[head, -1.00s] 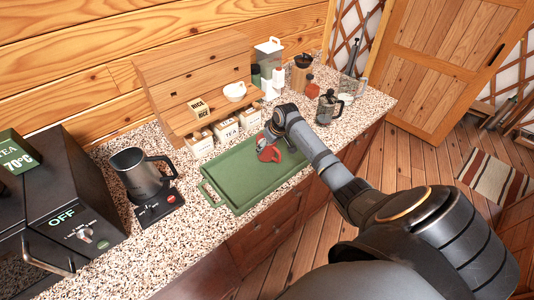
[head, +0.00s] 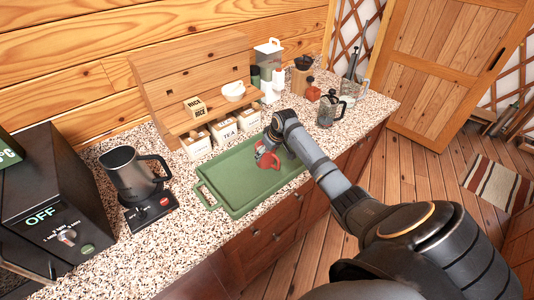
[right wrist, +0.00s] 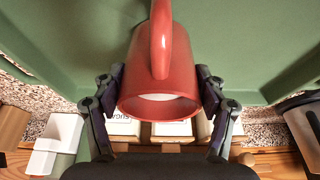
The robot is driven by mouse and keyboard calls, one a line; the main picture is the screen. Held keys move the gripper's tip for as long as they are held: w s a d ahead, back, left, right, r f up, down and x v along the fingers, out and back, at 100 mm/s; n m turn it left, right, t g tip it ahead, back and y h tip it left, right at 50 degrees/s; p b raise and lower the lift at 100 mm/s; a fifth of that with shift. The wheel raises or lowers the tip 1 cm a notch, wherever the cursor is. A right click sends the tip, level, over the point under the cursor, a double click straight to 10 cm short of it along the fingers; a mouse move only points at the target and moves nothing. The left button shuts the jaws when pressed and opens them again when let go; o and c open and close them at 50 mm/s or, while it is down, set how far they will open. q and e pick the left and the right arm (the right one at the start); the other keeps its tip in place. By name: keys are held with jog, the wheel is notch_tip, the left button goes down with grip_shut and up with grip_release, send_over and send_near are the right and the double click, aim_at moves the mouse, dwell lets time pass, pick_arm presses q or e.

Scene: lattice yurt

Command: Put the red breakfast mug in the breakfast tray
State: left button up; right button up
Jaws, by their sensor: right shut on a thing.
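The red breakfast mug (head: 267,157) is over the right part of the green breakfast tray (head: 232,184) on the counter. In the right wrist view the red mug (right wrist: 160,82) has its handle toward the camera and its pale inside showing. My right gripper (head: 272,141) is shut on the mug, with a finger on each side of it in the wrist view (right wrist: 160,88). The green tray (right wrist: 62,42) lies behind the mug there. I cannot tell whether the mug touches the tray floor. My left gripper is not in view.
A dark kettle (head: 134,175) on its base is left of the tray. Labelled canisters (head: 223,130) and a wooden shelf unit (head: 190,75) stand behind it. A French press (head: 329,108) is to the right. The tray's left part is empty.

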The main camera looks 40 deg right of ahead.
jog(key=o, duration=1.4)
jog(key=b+v, duration=0.2)
jog(key=v, duration=1)
jog(key=shift+w+r, duration=0.1)
jog(key=shift+r, duration=0.1)
